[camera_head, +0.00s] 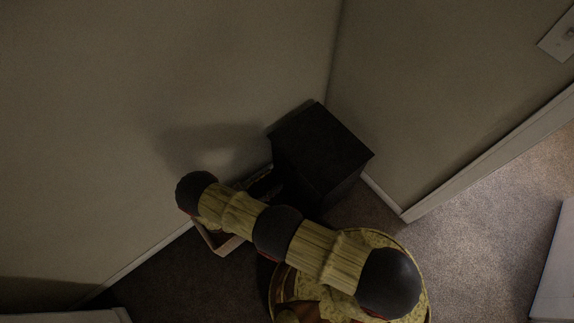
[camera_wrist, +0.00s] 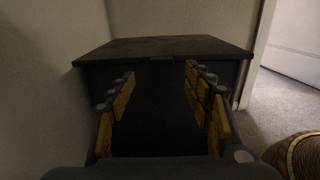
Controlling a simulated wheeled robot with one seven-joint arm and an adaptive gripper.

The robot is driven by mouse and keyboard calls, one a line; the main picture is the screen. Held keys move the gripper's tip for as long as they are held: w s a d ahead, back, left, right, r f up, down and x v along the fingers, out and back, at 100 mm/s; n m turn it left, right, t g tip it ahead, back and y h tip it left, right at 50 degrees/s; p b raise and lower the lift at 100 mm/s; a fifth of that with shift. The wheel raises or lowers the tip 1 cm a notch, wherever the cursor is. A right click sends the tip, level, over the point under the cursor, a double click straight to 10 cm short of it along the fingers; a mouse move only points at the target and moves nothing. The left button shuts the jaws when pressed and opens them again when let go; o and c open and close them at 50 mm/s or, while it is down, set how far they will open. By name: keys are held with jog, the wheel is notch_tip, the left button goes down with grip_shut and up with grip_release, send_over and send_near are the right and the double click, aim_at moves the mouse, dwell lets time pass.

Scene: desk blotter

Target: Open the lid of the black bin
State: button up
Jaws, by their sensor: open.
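The black bin (camera_head: 318,150) stands on the carpet in the corner between two walls. In the wrist view its flat black lid (camera_wrist: 130,48) lies level across the top and looks shut, with a small tab at the middle of its front edge. The bin's dark front (camera_wrist: 150,135) fills the space behind the fingers. My gripper (camera_wrist: 160,82) is open and empty, its two yellow-padded fingers pointing at the bin's front just below the lid edge. Whether the fingertips touch the bin I cannot tell.
A low open box (camera_head: 222,242) with a pale rim sits on the floor left of the bin, partly behind my arm. Open carpet (camera_head: 470,220) lies to the right, with a pale piece of furniture (camera_head: 556,270) at the edge.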

jog(key=b+x, duration=0.2)
jog(key=x, duration=0.5)
jog(key=shift+d+r, duration=0.2)
jog(key=shift+d, duration=0.2)
jog(key=shift+w, duration=0.15)
jog(key=c, duration=0.3)
grip_shut()
